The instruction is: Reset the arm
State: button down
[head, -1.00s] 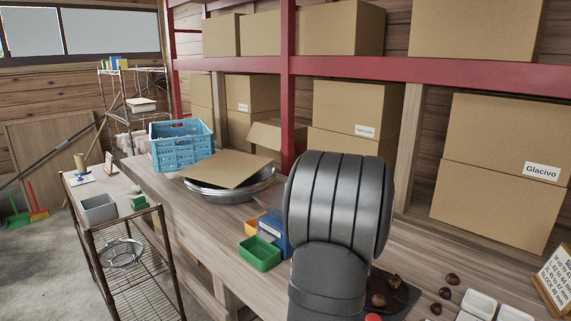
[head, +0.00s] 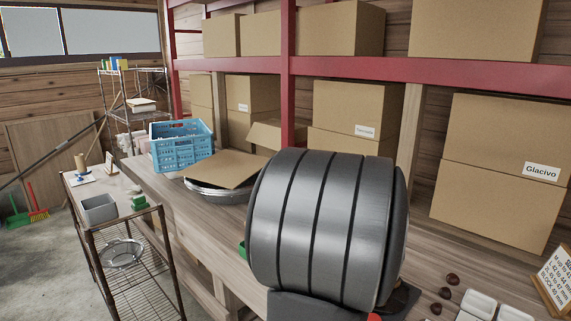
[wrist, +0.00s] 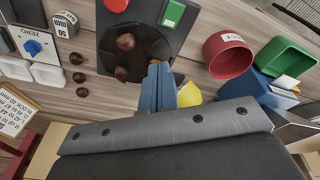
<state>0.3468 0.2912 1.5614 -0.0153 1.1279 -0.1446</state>
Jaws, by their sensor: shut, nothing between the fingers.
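My gripper (wrist: 158,88) shows in the wrist view as two blue fingers pressed together, shut and empty. The fingertips are just in front of a black round dish (wrist: 160,45) holding several chestnuts (wrist: 126,42); whether they touch it cannot be told. In the head view my thick grey arm link fills the lower middle and hides the gripper and most of the dish. Loose chestnuts (head: 452,279) lie on the bench to its right and also show in the wrist view (wrist: 76,59).
A red cup (wrist: 228,56), green bin (wrist: 284,57), blue bin (wrist: 246,92) and yellow bin (wrist: 190,96) stand close by the fingers. White trays (head: 480,304) and a printed card (head: 554,278) are at right. A blue crate (head: 180,146) stands further back.

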jog(key=shift+n+t+h, duration=0.3)
jog(key=shift+t, duration=0.4)
jog(key=r, duration=0.1)
jog(key=s+r, duration=0.1)
jog(key=r, duration=0.2)
jog(key=shift+s+d, duration=0.4)
